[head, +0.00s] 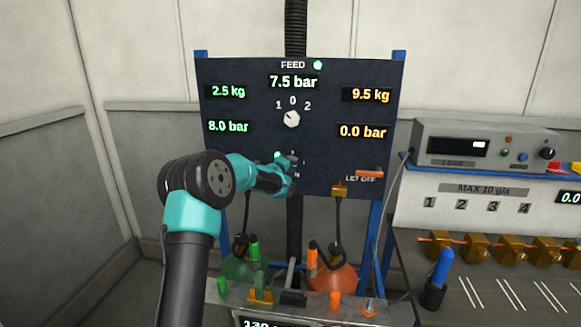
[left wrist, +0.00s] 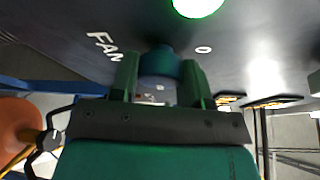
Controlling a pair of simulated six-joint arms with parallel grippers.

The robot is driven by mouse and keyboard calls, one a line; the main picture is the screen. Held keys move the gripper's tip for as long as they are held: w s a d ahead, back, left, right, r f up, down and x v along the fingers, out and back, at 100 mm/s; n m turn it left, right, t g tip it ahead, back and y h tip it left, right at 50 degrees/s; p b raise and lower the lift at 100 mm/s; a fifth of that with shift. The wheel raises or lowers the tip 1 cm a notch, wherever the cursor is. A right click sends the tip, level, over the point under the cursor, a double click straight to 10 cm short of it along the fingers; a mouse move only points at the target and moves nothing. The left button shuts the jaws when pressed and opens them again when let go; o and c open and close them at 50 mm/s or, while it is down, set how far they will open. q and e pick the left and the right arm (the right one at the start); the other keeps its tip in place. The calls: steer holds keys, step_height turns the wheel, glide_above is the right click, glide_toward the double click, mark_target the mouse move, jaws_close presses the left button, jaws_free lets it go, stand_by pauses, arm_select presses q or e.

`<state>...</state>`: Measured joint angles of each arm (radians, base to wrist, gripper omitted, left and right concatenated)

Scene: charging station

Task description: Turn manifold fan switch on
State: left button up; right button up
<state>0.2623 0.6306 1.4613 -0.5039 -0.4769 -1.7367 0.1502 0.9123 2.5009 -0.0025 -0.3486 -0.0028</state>
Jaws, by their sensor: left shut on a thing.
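The dark panel (head: 340,100) stands upright in the middle of the head view. My left gripper (left wrist: 160,80) is at the lower middle of the panel, its two fingers shut around the round teal fan switch knob (left wrist: 160,62). The white word FAN and a 0 mark flank the knob in the left wrist view. A green lamp (left wrist: 197,5), lit, is close to the knob and also shows in the head view (head: 278,155). In the head view my arm and gripper (head: 293,176) hide most of the switch. My right gripper is in neither view.
Above is a white selector knob (head: 291,119) marked 1, 0, 2. An orange LET OFF handle (head: 369,174) is to the right. Below are a green flask (head: 238,268) and an orange flask (head: 333,279). A leak tester (head: 480,147) and bench are at the right.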

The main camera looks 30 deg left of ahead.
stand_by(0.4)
arm_select(q)
steer(key=o, duration=0.9)
steer(key=shift+o, duration=0.2)
steer(key=shift+s, duration=0.1)
steer(key=s+r, duration=0.1)
steer(key=s, duration=1.6)
steer(key=shift+r, duration=0.4)
